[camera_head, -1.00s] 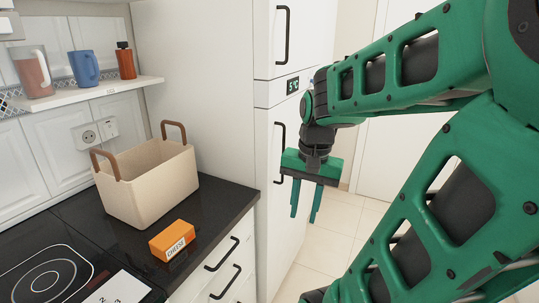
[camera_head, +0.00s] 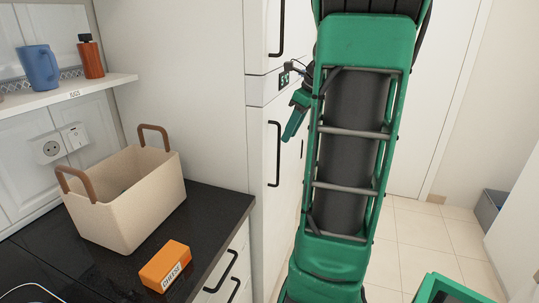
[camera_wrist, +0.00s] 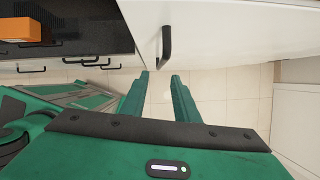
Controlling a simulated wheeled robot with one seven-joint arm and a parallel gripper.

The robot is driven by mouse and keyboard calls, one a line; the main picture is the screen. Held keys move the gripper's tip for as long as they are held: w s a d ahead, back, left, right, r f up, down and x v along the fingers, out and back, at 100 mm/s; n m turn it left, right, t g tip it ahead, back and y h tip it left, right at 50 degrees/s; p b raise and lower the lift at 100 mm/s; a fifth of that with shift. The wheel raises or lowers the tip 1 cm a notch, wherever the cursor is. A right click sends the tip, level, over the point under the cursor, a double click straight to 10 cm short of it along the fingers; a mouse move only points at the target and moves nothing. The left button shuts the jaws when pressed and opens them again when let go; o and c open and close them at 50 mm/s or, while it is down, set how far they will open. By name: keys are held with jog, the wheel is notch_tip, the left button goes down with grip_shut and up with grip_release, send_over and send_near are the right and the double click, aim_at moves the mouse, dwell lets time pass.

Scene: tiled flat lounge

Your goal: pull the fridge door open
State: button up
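The tall white fridge (camera_head: 262,205) stands past the counter's end, with an upper and a lower door, both shut. The lower door has a black vertical handle (camera_head: 275,155); the upper door has another black handle (camera_head: 279,25). My gripper (camera_head: 289,139) hangs just right of the lower handle, partly hidden behind my arm. In the wrist view my gripper (camera_wrist: 159,76) has its two green fingers apart with nothing between them. A black handle (camera_wrist: 166,42) lies just beyond the fingertips, not touching them.
The dark counter (camera_head: 215,207) left of the fridge holds a beige basket (camera_head: 125,205) and an orange cheese box (camera_head: 165,266). Black-handled drawers are below. Tiled floor (camera_head: 420,225) is open at right; a grey bin (camera_head: 489,208) stands far right.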

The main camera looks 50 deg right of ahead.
jog(key=x, duration=1)
jog(key=shift+w+f, duration=0.3)
jog(key=shift+w, duration=0.05)
grip_shut()
